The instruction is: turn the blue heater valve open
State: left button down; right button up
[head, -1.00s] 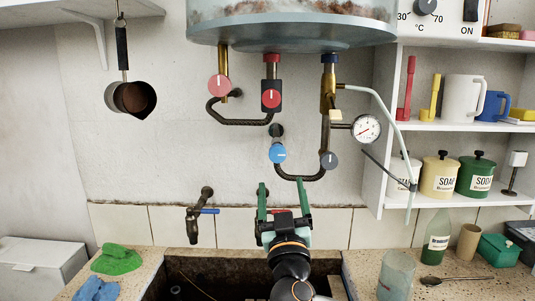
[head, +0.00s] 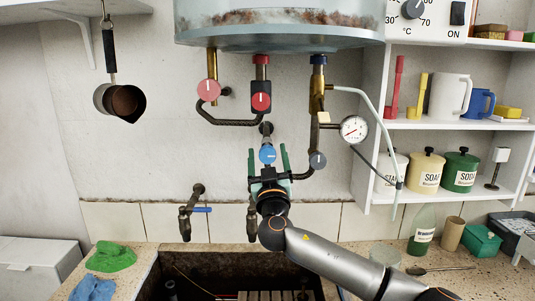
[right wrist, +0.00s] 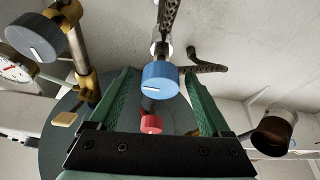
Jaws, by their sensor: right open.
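The blue heater valve (head: 267,154) is a round knob with a white mark, on the pipework below the heater tank. It also shows in the right wrist view (right wrist: 160,80), with its white mark lying roughly level. My right gripper (head: 268,150) is open, its two green fingers standing on either side of the blue knob in the head view. In the right wrist view the knob appears between the open fingers (right wrist: 163,85), with gaps on both sides; I see no contact. My left gripper is not in view.
A grey knob (head: 317,160) and a dial gauge (head: 354,129) are just right of the blue knob. Red knobs (head: 208,90) (head: 261,102) sit above it on dark pipes. A tap with a blue lever (head: 197,205) is at lower left, above the stone trough.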

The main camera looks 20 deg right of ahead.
jog(key=shift+c, duration=0.4)
grip_shut()
jog(key=shift+f, duration=0.1)
